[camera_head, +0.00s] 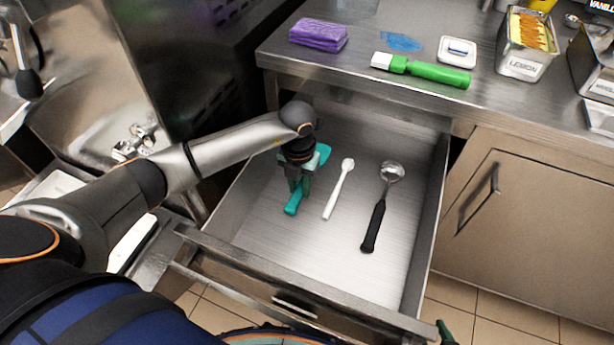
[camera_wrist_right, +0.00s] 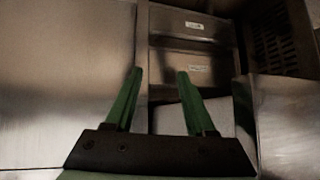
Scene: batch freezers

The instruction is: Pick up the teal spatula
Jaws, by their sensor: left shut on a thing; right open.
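The teal spatula (camera_head: 294,203) lies in the open metal drawer, left of the other utensils. Its teal head shows just right of my left gripper, and its handle end shows below the fingers. My left gripper (camera_head: 299,187) is over the spatula and shut on its handle. The fingers and wrist hide the middle of the spatula. I cannot tell whether it is lifted off the drawer floor. My right gripper (camera_wrist_right: 158,80) is open and empty in the right wrist view, facing metal drawer fronts.
The drawer (camera_head: 270,265) also holds a white spoon (camera_head: 338,190) and a black-handled scoop (camera_head: 374,225).

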